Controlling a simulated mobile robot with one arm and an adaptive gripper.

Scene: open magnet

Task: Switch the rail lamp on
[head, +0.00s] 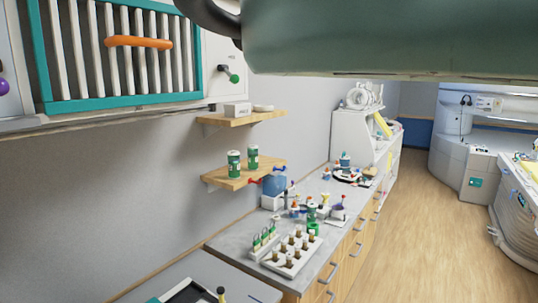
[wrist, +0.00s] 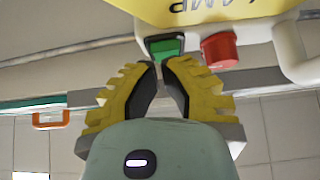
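In the wrist view, a yellow housing (wrist: 205,10) with upside-down dark lettering, partly cut off, fills the top right; the letters "MP" can be read. Under its edge are a green switch or button (wrist: 166,47) and a red round knob (wrist: 219,50) to its right. My gripper (wrist: 160,64) has yellow ribbed fingers with dark pads. Its tips come nearly together just below the green part. I see nothing held between them. Whether the tips touch the green part cannot be told. In the head view neither the lamp nor my gripper's fingers can be made out.
A grey rail (wrist: 60,53) runs behind the housing. A teal-framed rack (head: 122,102) with an orange handle (head: 139,42) hangs on the wall at left. Shelves (head: 240,118) and a cluttered counter (head: 225,246) stand along the wall. The wooden floor (head: 425,230) is clear at right.

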